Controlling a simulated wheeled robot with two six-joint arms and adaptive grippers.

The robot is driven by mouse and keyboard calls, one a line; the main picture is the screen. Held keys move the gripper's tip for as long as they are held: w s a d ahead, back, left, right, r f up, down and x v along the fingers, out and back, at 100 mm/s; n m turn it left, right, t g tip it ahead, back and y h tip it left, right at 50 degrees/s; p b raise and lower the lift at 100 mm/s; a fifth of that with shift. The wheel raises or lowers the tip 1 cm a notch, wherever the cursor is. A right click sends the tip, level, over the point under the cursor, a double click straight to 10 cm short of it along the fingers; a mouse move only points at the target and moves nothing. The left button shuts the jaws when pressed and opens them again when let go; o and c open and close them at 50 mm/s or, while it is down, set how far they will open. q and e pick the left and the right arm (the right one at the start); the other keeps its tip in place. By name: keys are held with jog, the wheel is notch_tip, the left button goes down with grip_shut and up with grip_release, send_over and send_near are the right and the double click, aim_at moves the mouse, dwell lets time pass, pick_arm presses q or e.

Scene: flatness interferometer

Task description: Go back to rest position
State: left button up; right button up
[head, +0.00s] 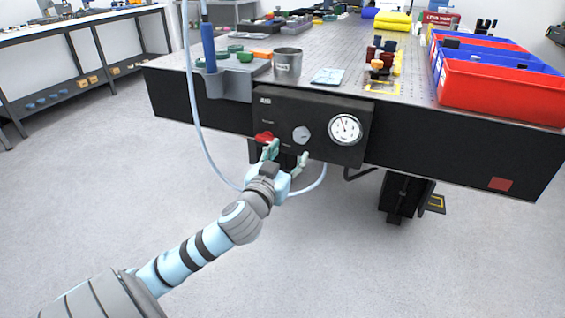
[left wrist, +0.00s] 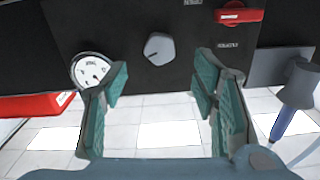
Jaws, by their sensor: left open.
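My left gripper (head: 286,158) is open and empty in front of the black control panel (head: 283,108) on the table's front side. In the left wrist view its two green-padded fingers (left wrist: 162,88) stand wide apart, with floor and panel showing between them. The panel carries a red handle (head: 264,137), a grey knob (head: 301,134) and a round white gauge (head: 345,129). In the left wrist view the grey knob (left wrist: 159,48) shows above and between the fingertips, apart from them. The red handle (left wrist: 240,15) is at upper right there. My right gripper is not in view.
A pale hose (head: 196,115) hangs in a loop past my left gripper. A blue-handled tool (head: 209,48) stands in a grey holder (head: 226,84) at the table's left corner. A metal cup (head: 287,64) and red bin (head: 500,90) stand on the table (head: 420,115). Floor in front is clear.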

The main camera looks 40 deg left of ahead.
pick_arm(q)
jog(key=v, duration=0.4)
jog(key=shift+s+d, duration=0.15)
jog(key=shift+s, duration=0.2)
